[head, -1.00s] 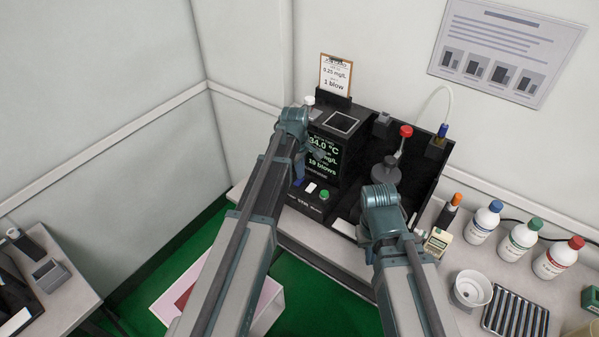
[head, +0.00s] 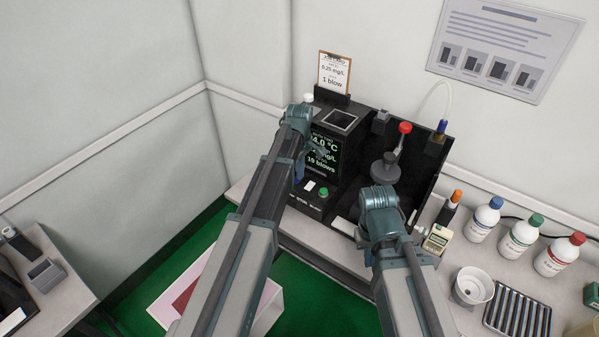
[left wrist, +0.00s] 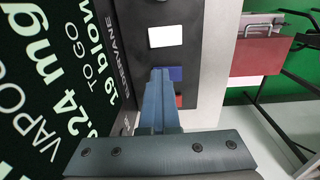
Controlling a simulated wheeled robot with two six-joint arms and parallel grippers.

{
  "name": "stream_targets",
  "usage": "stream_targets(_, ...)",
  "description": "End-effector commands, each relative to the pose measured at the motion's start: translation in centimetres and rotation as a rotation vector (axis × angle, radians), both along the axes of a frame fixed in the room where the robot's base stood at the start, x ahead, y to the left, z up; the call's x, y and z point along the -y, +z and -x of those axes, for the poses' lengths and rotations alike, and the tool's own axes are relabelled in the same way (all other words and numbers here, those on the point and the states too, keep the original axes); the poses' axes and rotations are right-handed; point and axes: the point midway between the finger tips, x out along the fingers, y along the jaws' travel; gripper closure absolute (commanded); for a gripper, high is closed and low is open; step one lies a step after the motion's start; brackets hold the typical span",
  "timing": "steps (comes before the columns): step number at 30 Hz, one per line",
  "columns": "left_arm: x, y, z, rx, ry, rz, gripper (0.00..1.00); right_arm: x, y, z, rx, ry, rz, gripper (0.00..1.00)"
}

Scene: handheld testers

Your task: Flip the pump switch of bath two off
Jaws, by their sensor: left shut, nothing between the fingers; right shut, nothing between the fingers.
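The black bath unit (head: 352,122) stands on the counter with a lit display (head: 322,158) reading about 34.0 °C and 19 blows. Its low front panel carries a white rectangle (head: 310,186) and a green button (head: 324,191). In the left wrist view, the panel shows a white rectangle (left wrist: 165,36), a blue patch (left wrist: 175,74) and a red patch (left wrist: 178,101), partly behind my fingers. My left gripper (left wrist: 160,72) is shut and empty, its tips over or beside the blue patch; contact is unclear. My right gripper (head: 380,205) is shut before the unit's right bay. No bath number is readable.
A clipboard (head: 334,72) stands behind the unit. A red-topped lever (head: 404,128) rises in the right bay. Capped bottles (head: 519,235), a white cup (head: 472,287) and a roller tray (head: 516,308) fill the right counter. A pink-white box (head: 272,305) sits below.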

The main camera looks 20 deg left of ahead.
Motion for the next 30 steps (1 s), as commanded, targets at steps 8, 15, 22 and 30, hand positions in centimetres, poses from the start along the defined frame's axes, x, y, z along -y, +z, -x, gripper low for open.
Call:
stream_targets(8,0.3,-0.5,0.9,-0.008,-0.002,0.009,1.00,0.0,-0.5,0.0,0.000,0.000,0.000,1.00)
stream_targets(15,-0.1,-0.4,2.1,-0.008,-0.002,0.009,1.00,0.0,-0.4,0.0,0.000,0.000,0.000,1.00)
stream_targets(22,-0.2,-0.5,2.5,-0.007,-0.002,0.006,1.00,0.0,-0.5,0.0,0.000,0.000,0.000,1.00)
stream_targets(30,-0.4,-0.1,2.6,-0.005,-0.001,0.003,1.00,0.0,-0.1,0.0,0.000,0.000,0.000,1.00)
